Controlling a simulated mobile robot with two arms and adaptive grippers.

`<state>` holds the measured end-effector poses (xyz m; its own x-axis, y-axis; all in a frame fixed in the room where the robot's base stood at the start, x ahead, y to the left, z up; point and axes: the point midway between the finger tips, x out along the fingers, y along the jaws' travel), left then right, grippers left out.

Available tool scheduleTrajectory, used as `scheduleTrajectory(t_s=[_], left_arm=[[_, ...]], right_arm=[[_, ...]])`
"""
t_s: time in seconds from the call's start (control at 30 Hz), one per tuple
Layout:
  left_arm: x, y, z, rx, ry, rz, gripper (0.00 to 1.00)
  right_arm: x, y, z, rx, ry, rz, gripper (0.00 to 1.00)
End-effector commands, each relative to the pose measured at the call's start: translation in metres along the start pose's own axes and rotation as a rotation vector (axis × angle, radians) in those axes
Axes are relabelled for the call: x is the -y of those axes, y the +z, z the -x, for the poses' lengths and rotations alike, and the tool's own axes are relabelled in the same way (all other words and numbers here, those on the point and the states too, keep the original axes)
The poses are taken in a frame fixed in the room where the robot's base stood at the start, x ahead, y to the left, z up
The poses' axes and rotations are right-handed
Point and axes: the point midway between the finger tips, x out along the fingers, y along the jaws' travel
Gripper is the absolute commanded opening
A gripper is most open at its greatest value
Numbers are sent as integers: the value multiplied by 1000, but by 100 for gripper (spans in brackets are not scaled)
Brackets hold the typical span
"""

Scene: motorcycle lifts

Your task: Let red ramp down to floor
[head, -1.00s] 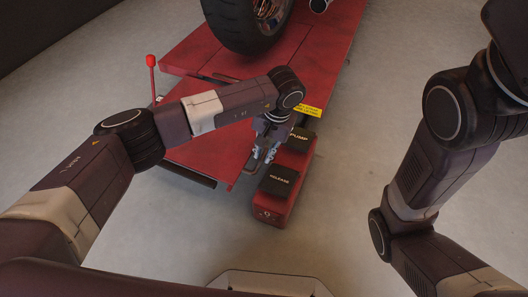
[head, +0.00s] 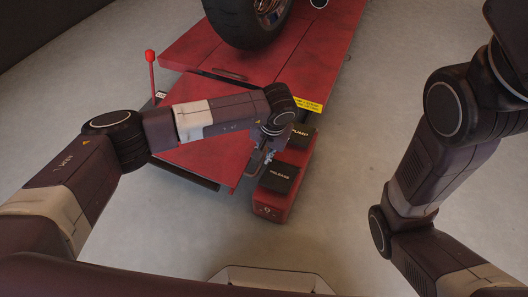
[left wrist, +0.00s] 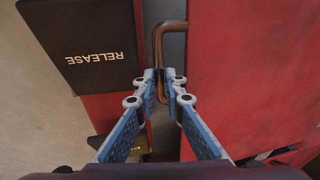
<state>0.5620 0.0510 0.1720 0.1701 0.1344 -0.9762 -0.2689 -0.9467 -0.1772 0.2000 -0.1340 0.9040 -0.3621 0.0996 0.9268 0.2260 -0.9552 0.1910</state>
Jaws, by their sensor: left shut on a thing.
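The red ramp (head: 205,163) is the flat red panel at the near end of the lift, partly hidden by my left arm. It also fills the right of the left wrist view (left wrist: 255,70). My left gripper (head: 267,158) is between the ramp's right edge and the pedal box. In the left wrist view its fingers (left wrist: 161,82) are shut on a bent copper-coloured rod (left wrist: 157,42), which lies in the dark gap between the ramp and the RELEASE pedal. The RELEASE pedal (head: 278,178) is close beside the gripper. My right gripper is out of view.
The red pedal box (head: 268,207) also carries a PUMP pedal (head: 301,136). A motorcycle wheel (head: 246,20) stands on the lift platform (head: 310,55). Grey floor in front and to the right is clear.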

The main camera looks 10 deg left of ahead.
Motion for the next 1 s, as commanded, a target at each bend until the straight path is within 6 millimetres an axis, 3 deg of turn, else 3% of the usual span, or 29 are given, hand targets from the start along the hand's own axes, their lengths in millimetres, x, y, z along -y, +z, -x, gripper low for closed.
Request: scheduleTrajectory(t_s=[0.17,0.2,0.33,0.7,1.0], left_arm=[[1,-1,3,0,-2,0,0],[2,-1,3,0,-2,0,14],[1,-1,3,1,-2,0,27],[0,-1,6,1,0,-2,27],[1,-2,48,-2,-1,-1,27]], right_arm=[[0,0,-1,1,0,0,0],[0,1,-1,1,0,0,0],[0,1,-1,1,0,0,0],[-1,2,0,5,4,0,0],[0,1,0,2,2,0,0]])
